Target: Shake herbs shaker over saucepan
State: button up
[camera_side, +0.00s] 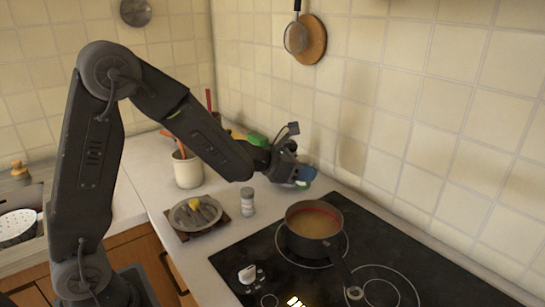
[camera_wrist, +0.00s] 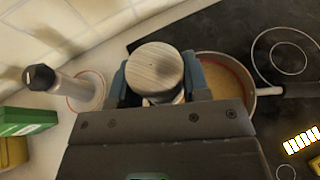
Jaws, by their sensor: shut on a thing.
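My gripper (camera_side: 298,177) is shut on a shaker with a round wooden lid (camera_wrist: 155,70). In the side view, only a small greenish part of this shaker (camera_side: 306,174) shows past the blue fingers. The fingers hide most of its body, and I cannot read a label. The dark saucepan (camera_side: 315,222) stands on the hob with orange-brown food inside. My gripper is above the counter, behind and a little left of the pan in the side view. The pan (camera_wrist: 229,76) is partly hidden behind the right finger in the wrist view.
A grey-lidded shaker (camera_side: 247,202) stands on the counter beside a plate on a wooden trivet (camera_side: 196,214). A utensil crock (camera_side: 188,170) is behind. The wrist view shows a dark-capped bottle (camera_wrist: 60,84) and a green box (camera_wrist: 24,121). The pan handle (camera_side: 344,272) points frontward.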

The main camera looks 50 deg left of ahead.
jog(key=s+d+f+n+g+h, duration=0.1)
jog(key=s+d+n+g+h, duration=0.2)
jog(key=d+n+g+h, duration=0.5)
jog(key=n+h, duration=0.3)
jog(key=n, duration=0.3)
jog(key=shift+s+d+f+n+g+h, duration=0.15)
jog(key=shift+s+f+n+g+h, duration=0.15)
jog(key=shift+g+h, duration=0.1)
dwell(0.8)
dwell(0.3)
notch_tip(320, 180, down, 3)
jog(key=shift+f, duration=0.2)
jog(key=shift+r, duration=0.1)
jog(key=shift+r, duration=1.65)
